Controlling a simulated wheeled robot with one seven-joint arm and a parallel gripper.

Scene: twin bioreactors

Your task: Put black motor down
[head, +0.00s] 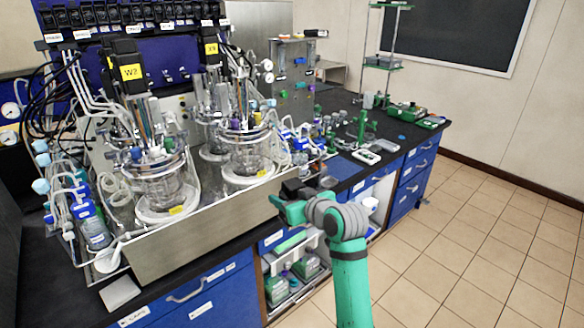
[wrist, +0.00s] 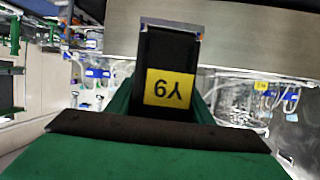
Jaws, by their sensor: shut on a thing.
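My gripper (head: 290,207) is in front of the steel tray of the bioreactor bench, near the bench's front edge. It is shut on a black motor (wrist: 168,62), which carries a yellow label reading Y9, upside down in the wrist view. In the head view the held motor (head: 291,188) is a small dark block at the gripper's tip, partly hidden by the gripper. Another black motor (head: 127,68) with a yellow W2 label sits above the left glass vessel (head: 160,185). The right glass vessel (head: 247,155) stands beside it.
The steel tray wall (head: 205,230) runs along the bench front. A dark worktop (head: 345,170) lies to the right, with small white trays (head: 366,156) and green racks further back. Tubes and bottles crowd the left side. The tiled floor (head: 470,240) at right is clear.

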